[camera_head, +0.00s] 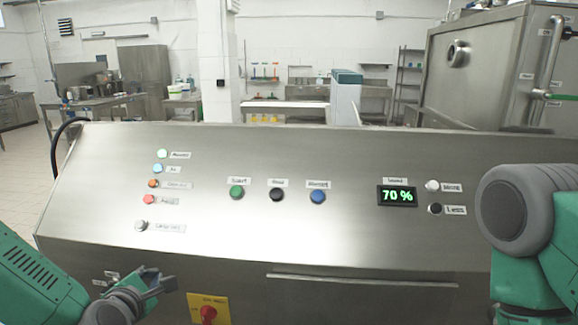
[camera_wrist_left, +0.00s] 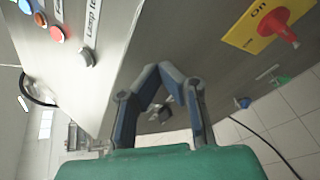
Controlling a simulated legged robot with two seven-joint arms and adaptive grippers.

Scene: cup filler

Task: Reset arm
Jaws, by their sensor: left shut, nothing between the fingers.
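My left gripper (camera_head: 158,285) is at the lower left of the head view, in front of the steel control panel (camera_head: 330,235). Its fingers are shut and empty, and they also show in the left wrist view (camera_wrist_left: 160,72). My right arm shows at the right edge of the head view, but its gripper is out of view. The left gripper is below the silver lamp-test knob (camera_head: 141,225) and left of the red switch (camera_head: 208,313) on its yellow plate. I cannot tell how far the fingers are from the panel.
The panel carries green (camera_head: 237,192), black (camera_head: 277,194) and blue (camera_head: 317,196) buttons. A display (camera_head: 397,196) reads 70 %, with white (camera_head: 432,186) and black (camera_head: 435,209) buttons beside it. A narrow ledge (camera_head: 360,281) crosses the lower panel. A black cable (camera_head: 54,140) bends at the panel's left edge.

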